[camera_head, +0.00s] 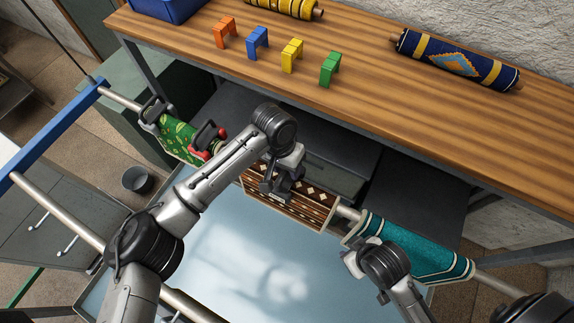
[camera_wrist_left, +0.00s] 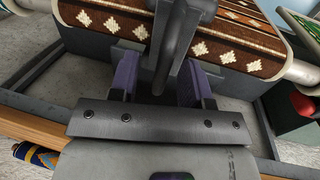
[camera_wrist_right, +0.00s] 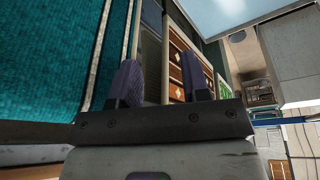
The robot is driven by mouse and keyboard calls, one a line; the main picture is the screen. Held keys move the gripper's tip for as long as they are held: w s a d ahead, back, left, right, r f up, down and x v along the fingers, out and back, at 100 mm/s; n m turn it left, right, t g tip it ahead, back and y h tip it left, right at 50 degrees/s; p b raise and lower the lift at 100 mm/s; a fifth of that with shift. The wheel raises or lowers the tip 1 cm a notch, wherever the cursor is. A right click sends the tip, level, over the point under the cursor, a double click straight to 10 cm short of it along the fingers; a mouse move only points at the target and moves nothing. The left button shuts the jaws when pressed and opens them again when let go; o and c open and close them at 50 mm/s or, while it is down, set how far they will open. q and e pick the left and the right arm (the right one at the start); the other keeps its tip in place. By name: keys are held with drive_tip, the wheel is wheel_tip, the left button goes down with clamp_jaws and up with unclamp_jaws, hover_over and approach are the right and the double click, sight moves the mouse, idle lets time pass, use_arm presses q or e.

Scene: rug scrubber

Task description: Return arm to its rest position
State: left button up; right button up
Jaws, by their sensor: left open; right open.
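My left arm (camera_head: 205,185) reaches across the blue-grey panel to the brown rug with cream diamonds (camera_head: 300,212). My left gripper (camera_wrist_left: 160,78) is open close to this rug, which also shows in the left wrist view (camera_wrist_left: 235,45). A dark grey handle (camera_wrist_left: 177,35) stands between its parted fingers; they do not look closed on it. My right arm (camera_head: 385,265) is beside the teal rug (camera_head: 425,255) on the same rail. My right gripper (camera_wrist_right: 163,82) is open and empty, close to the teal rug (camera_wrist_right: 60,50). Its fingertips are hard to make out in the head view.
A green rug (camera_head: 180,138) with a dark handle and a red-and-black piece (camera_head: 207,145) hangs at left. The wooden bench (camera_head: 440,115) holds several coloured clips, rolled rugs (camera_head: 458,60) and a blue bin (camera_head: 168,8). A grey bucket (camera_head: 138,180) stands on the floor.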

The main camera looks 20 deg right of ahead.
use_arm(q)
drive_tip(key=shift+r+p, duration=3.55)
drive_tip(key=shift+r, duration=0.15)
